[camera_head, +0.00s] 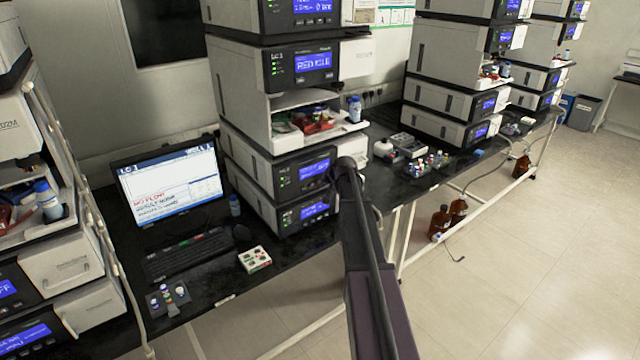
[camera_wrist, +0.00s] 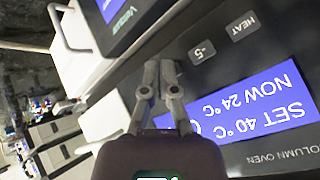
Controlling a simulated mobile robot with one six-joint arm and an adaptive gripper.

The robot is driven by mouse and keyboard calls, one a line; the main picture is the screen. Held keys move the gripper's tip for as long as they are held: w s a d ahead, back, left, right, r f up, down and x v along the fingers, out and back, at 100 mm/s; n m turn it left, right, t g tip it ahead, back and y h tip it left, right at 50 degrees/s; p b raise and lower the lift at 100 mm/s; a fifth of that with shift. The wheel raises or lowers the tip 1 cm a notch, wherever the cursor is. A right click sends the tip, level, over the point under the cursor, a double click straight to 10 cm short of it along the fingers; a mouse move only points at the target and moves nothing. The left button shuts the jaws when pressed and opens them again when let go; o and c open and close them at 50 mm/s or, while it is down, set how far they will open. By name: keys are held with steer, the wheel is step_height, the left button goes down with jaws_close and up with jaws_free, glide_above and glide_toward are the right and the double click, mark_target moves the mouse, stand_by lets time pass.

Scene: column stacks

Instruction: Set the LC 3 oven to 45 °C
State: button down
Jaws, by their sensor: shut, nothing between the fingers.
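In the wrist view, a dark column oven panel (camera_wrist: 292,65) appears upside down. Its blue display (camera_wrist: 250,104) reads SET 40 °C, NOW 24 °C. A grey -5 button (camera_wrist: 202,51) and a HEAT button (camera_wrist: 245,25) sit above the display in the picture. My gripper (camera_wrist: 160,68) is shut and empty, its fingertips left of the -5 button. Whether they touch the panel I cannot tell. The gripper body covers part of the panel and display edge. No LC number shows on this oven. In the head view my arm hides my gripper.
The LC 1 stack (camera_head: 290,65) stands left of my arm, beside a monitor (camera_head: 170,185) and keyboard (camera_head: 188,254). Another stack (camera_head: 450,60) stands to the right, with vials (camera_head: 425,160) on the black bench.

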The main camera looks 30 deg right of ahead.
steer(key=shift+s, duration=0.15)
steer(key=shift+s+d, duration=0.1)
steer(key=shift+s, duration=0.6)
steer(key=shift+w, duration=0.7)
stand_by(2.0)
steer(key=shift+s, duration=0.7)
steer(key=s, duration=0.3)
steer(key=s+d, duration=0.1)
steer(key=s, duration=0.1)
stand_by(0.7)
steer(key=shift+a, duration=0.15)
stand_by(0.5)
